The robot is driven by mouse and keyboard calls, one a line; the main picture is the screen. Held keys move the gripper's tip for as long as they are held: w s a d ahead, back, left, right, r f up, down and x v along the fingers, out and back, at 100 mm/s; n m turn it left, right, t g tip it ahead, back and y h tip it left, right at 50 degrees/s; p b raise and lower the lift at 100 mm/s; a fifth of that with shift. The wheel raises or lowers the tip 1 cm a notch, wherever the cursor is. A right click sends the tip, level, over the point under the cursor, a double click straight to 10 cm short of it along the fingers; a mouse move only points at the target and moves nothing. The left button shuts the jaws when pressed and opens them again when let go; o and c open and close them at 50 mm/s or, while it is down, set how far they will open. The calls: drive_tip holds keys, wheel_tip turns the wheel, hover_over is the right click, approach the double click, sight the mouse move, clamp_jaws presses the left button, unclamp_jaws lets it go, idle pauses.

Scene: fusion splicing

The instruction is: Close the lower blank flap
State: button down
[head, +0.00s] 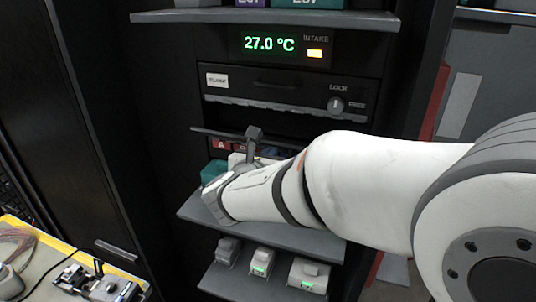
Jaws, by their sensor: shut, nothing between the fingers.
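A thin dark plate (214,132) juts out from the black rack below the lock drawer. It looks like the lower blank flap standing open, but my arm covers its right part and I cannot be sure. My arm reaches in from the right, and its wrist (226,196) is in front of the bay under this plate. A dark grey piece of my gripper (254,134) rises beside the plate; I cannot tell whether they touch. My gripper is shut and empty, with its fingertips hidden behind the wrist.
A drawer (270,88) with a lock knob (336,104) is above, under a 27.0 °C display (270,44). Red labels (222,146) and a teal box (212,170) sit in the bay. A lower shelf (225,281) holds small grey-white devices. A workbench (45,262) is at lower left.

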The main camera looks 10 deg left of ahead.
drive_tip(key=w+r, duration=0.2)
drive_tip(key=r, duration=0.1)
drive_tip(key=w+r, duration=0.1)
drive_tip(key=shift+w+d+r, duration=0.2)
drive_tip(key=shift+d, duration=0.05)
drive_tip(key=shift+w+d+r, duration=0.1)
drive_tip(key=shift+w+r, duration=0.3)
drive_tip(key=shift+w, duration=0.2)
drive_tip(key=shift+w+d+r, duration=0.1)
drive_tip(key=shift+w+r, duration=0.25)
drive_tip(key=shift+w, duration=0.2)
drive_tip(key=shift+b, duration=0.3)
